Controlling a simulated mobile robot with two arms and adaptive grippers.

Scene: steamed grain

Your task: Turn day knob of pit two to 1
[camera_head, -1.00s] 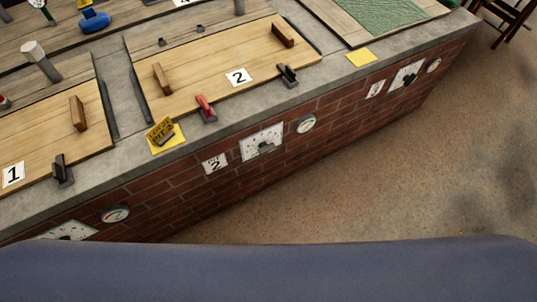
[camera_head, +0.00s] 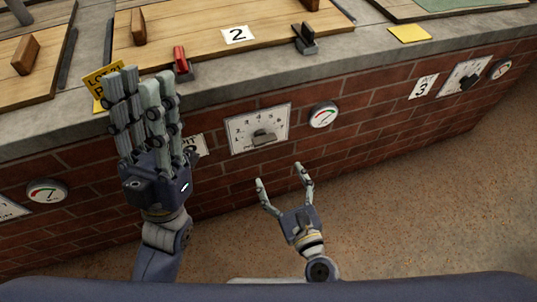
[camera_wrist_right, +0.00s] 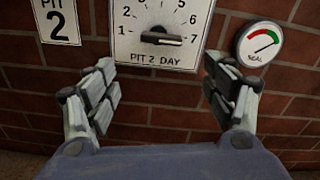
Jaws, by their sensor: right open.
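The pit 2 day dial plate (camera_head: 243,123) is white and sits on the brick front. In the right wrist view, its dark knob (camera_wrist_right: 160,38) lies roughly horizontal between 1 on the left and 7 on the right. Its pale-edged end is near 7; I cannot be sure which end is the pointer. The knob also shows in the head view (camera_head: 264,137). My right gripper (camera_head: 280,175) is open and empty, below and in front of the dial, apart from the knob. My left gripper (camera_head: 141,82) is raised in front of the counter edge, partly covering the pit 2 sign.
A round seal gauge (camera_head: 323,114) is right of the dial. Pit 3's sign (camera_head: 423,86) and dial (camera_head: 464,79) are farther right. A red-handled clamp (camera_head: 182,62) and black clamp (camera_head: 305,40) stand on the counter edge above. The floor at lower right is clear.

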